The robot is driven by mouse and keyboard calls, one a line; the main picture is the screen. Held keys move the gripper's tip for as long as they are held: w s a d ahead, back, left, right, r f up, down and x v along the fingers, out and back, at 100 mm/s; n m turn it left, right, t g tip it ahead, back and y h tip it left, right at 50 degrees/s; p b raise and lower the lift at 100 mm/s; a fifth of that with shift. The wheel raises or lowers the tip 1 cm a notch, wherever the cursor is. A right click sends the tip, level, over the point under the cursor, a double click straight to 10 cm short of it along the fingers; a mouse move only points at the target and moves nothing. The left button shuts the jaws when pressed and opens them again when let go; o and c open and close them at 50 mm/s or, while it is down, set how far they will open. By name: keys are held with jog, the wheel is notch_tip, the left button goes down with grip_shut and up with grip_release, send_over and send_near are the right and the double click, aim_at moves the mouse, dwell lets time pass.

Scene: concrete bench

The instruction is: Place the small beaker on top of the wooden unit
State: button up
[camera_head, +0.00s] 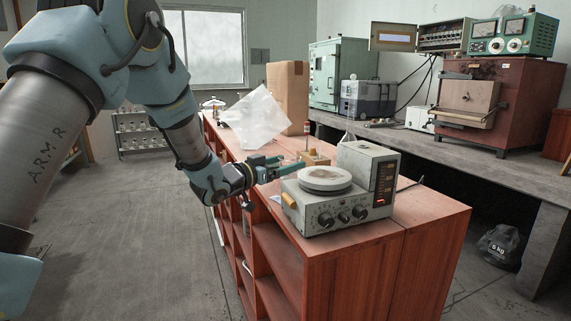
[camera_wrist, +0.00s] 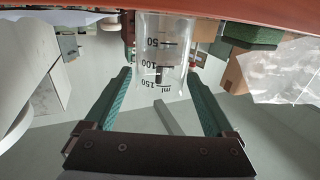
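A clear glass beaker (camera_wrist: 161,50) with dark graduation marks shows between the fingertips of my gripper (camera_wrist: 160,78) in the wrist view. The fingers are well apart, one on each side of the glass. I cannot tell whether they press on it. In the head view my gripper (camera_head: 281,165) is at the left edge of the wooden unit (camera_head: 385,242), at about the height of its top. The beaker cannot be made out clearly there. The red-brown surface of the unit (camera_wrist: 235,14) runs along the top of the wrist view, close to the beaker.
A grey hotplate device (camera_head: 335,205) stands on the unit just right of my gripper. The unit's front right top is bare.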

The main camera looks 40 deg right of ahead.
jog(key=shift+o, duration=0.6)
jog(key=shift+r+p, duration=0.3)
jog(key=a+b, duration=0.2)
jog(key=a, duration=1)
jog(key=shift+f, duration=0.15)
jog(key=shift+s, duration=0.1)
